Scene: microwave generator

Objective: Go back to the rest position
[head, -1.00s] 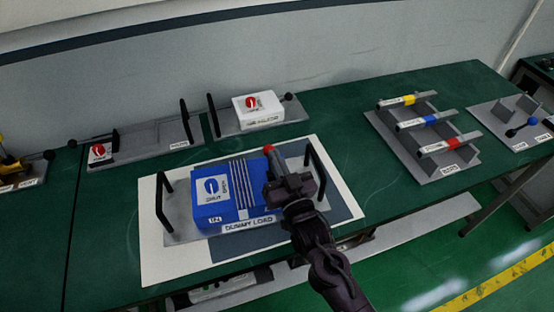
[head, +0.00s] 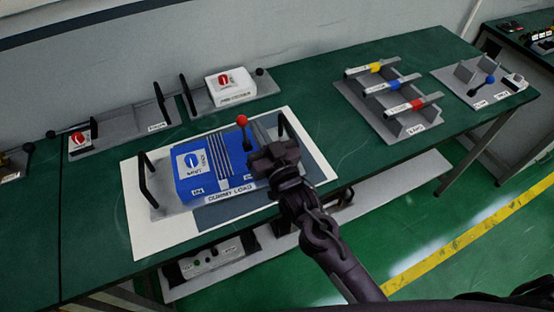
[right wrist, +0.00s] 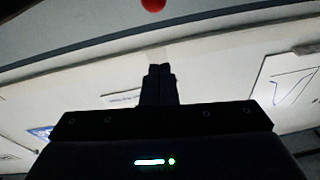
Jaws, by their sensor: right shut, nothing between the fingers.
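My right gripper (head: 268,152) is at the right end of the blue dummy load box (head: 200,165) in the head view, in front of part of it. The gripper's fingers are together and empty in the right wrist view (right wrist: 159,85). A lever with a red ball knob (head: 242,120) stands up just beyond the gripper. The red knob also shows at the top edge of the right wrist view (right wrist: 153,4), apart from the fingers. My left gripper is not in view.
The box's grey tray (head: 165,207) has black upright handles and lies on a white and grey mat (head: 143,240). A white box (head: 231,88) stands behind. A rack with coloured bars (head: 395,100) is at the right. The green table (head: 330,140) is bare between them.

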